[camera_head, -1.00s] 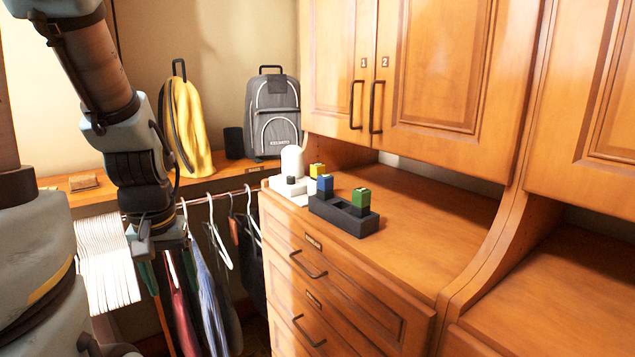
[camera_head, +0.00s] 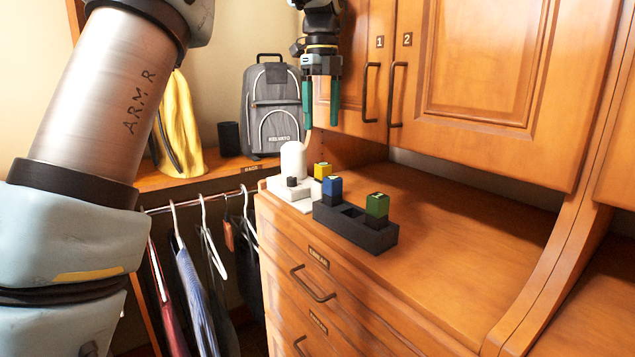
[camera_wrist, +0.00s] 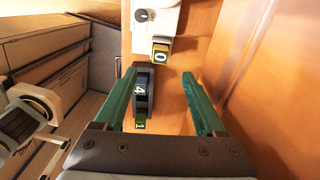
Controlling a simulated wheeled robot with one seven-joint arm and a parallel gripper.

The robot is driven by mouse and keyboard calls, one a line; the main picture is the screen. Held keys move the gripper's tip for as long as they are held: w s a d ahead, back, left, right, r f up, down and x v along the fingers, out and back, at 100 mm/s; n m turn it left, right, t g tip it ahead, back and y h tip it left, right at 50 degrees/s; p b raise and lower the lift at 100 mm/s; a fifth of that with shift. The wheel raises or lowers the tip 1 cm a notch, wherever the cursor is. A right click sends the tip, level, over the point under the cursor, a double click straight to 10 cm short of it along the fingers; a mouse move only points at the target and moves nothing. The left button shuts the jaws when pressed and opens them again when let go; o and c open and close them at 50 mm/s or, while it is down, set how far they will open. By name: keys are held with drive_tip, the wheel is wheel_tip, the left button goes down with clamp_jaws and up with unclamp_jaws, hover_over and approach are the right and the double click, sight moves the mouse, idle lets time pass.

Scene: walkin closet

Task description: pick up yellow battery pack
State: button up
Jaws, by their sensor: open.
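The yellow battery pack (camera_head: 322,171) stands upright on the dresser top, just behind the blue pack and at the right end of a white device (camera_head: 290,192). I cannot tell whether it sits in the device or beside it. In the wrist view the yellow pack (camera_wrist: 161,52) shows a "0" on top, just beyond the gap between my fingertips. My gripper (camera_head: 321,118) is open and empty, pointing down with green fingers, above the dresser near the yellow pack. The fingers also frame the wrist view (camera_wrist: 159,76).
A black holder (camera_head: 370,238) carries a blue pack (camera_head: 332,190) and a green pack (camera_head: 377,206), close in front of the yellow one. Cabinet doors (camera_head: 480,80) rise behind my gripper. A grey backpack (camera_head: 274,110) stands on the left shelf. The dresser top at right is clear.

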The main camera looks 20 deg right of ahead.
hover_over(323, 164)
wheel_tip(323, 164, down, 5)
drive_tip(key=shift+w+d+f+p, duration=0.1)
drive_tip(key=shift+w+d+p, duration=0.05)
drive_tip(key=shift+p, duration=0.2)
drive_tip(key=shift+f+p, duration=1.05)
drive_tip(key=shift+f, duration=1.55)
clamp_jaws()
